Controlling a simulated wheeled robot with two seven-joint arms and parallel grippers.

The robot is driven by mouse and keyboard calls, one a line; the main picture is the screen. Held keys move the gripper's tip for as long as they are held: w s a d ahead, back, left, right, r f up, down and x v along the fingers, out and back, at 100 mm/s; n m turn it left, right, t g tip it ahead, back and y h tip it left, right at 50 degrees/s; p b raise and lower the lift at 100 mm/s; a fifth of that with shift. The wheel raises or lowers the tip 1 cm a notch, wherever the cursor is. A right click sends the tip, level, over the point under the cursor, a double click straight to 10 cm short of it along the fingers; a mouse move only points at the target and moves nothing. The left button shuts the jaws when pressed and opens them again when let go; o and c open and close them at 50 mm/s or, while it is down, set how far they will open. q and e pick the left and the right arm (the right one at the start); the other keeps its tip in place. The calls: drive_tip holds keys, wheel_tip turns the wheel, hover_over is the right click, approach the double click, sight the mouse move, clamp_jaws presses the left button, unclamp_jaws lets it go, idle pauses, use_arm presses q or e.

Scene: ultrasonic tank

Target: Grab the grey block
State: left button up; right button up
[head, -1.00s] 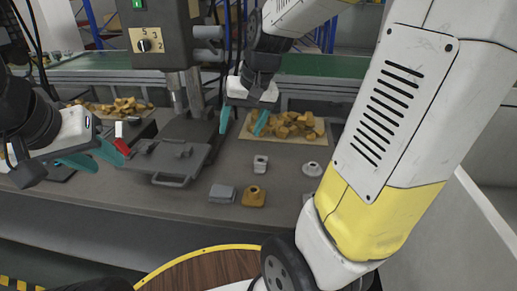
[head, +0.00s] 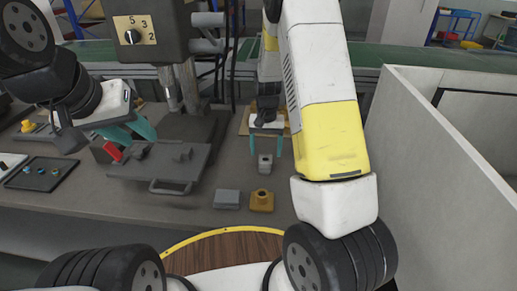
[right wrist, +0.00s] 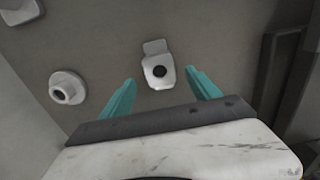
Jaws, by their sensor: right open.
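A pale grey block (head: 265,164) with a dark round hole stands on the grey worktop. It also shows in the right wrist view (right wrist: 158,70), ahead of and between the fingertips. A flat, darker grey block (head: 227,199) lies nearer the front edge, beside an ochre block (head: 261,200) with a hole. My right gripper (head: 265,147) is open and empty, just behind and above the pale block in the head view; its teal fingers also show in the right wrist view (right wrist: 160,87). My left gripper (head: 138,137) is open, its fingers apart, by a red part (head: 113,151).
A grey machine plate with a handle (head: 165,163) stands left of the blocks. A dark tray (head: 42,175) with small parts is at the far left. A round pale piece (right wrist: 67,87) lies left in the right wrist view. A tall pale panel (head: 450,190) bounds the right.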

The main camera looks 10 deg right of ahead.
sight(266, 160)
drive_tip(key=f, duration=0.4)
drive_tip(key=shift+s+a+f, duration=0.1)
drive_tip(key=shift+s+f, duration=0.1)
drive_tip(key=shift+f, duration=0.1)
clamp_jaws()
